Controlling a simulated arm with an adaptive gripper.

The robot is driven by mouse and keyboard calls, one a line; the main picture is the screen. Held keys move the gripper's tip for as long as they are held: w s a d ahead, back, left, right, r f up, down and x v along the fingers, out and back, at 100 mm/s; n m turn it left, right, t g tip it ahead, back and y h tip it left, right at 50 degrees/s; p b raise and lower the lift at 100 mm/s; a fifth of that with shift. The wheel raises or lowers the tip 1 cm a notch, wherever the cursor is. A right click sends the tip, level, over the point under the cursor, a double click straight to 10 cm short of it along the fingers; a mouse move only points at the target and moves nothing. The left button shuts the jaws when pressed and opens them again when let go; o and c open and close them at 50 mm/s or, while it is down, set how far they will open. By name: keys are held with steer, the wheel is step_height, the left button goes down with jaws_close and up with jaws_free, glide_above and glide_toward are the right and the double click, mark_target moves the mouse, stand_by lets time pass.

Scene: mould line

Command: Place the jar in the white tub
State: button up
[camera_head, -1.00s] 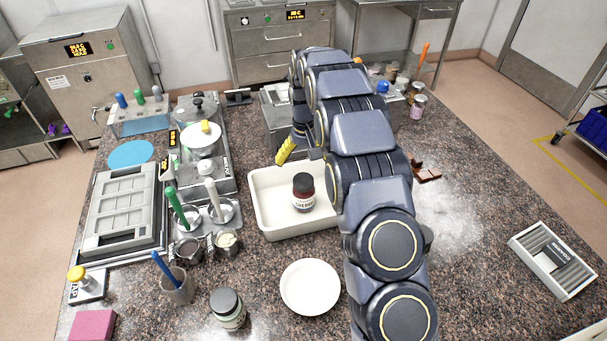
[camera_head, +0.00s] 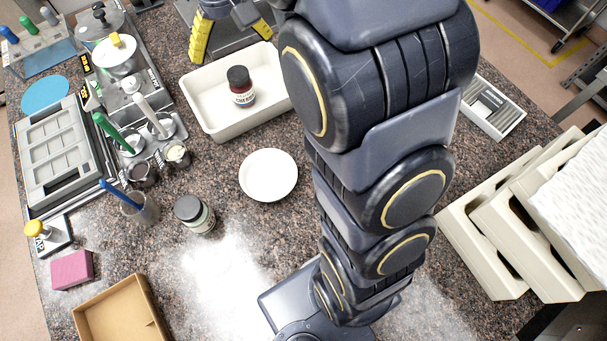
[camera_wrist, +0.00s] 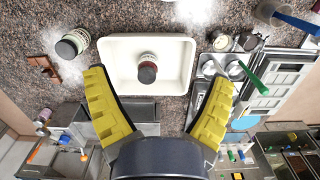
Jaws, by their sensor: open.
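A dark red jar with a black lid (camera_head: 241,88) stands upright in the white tub (camera_head: 210,130). The jar also shows in the wrist view (camera_wrist: 147,70), near the middle of the tub (camera_wrist: 122,84). My gripper (camera_head: 232,36) is open and empty beyond the tub's back edge. In the wrist view its yellow fingers (camera_wrist: 160,78) are spread on either side of the tub, with the jar in line between them and apart from both. A second jar, greenish with a dark lid (camera_head: 194,214), stands on the counter in front of the tub.
A white bowl (camera_head: 268,175) sits in front of the tub. Spatulas and small cups (camera_head: 143,172) stand to the left. Another dark-lidded jar (camera_wrist: 72,43) and brown pieces (camera_wrist: 46,70) show in the wrist view. My arm covers the counter right of the tub in the head view.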

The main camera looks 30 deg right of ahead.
steer(key=s+a+n, duration=0.1)
steer(key=s+a, duration=0.2)
steer(key=s, duration=2.2)
steer(key=shift+r+g, duration=0.4)
